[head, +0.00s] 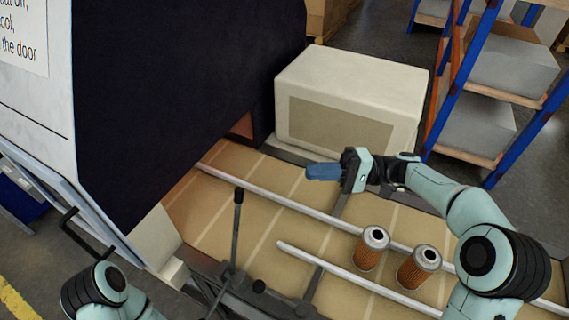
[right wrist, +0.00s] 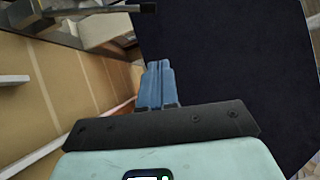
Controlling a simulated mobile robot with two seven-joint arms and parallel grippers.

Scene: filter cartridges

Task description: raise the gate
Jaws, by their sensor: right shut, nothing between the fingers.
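A large white machine (head: 25,105) with a dark side panel (head: 165,90) stands at the left, over a tan conveyor bed (head: 255,220). I cannot tell which part is the gate. An upright lever (head: 237,215) with a dark grip stands at the bed's near edge. My right gripper (head: 308,172) is shut and empty above the bed, its blue fingers pointing left toward the machine. In the right wrist view the fingers (right wrist: 157,68) show in front of the dark panel (right wrist: 235,70). My left arm shows at the bottom left; its gripper is out of view.
Two orange filter cartridges (head: 371,250) (head: 417,268) stand upright on the bed at the right, between pale guide rails (head: 350,277). A cream box-shaped housing (head: 350,95) stands behind the bed. Blue and orange shelving (head: 468,80) is at the back right. The bed's left part is clear.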

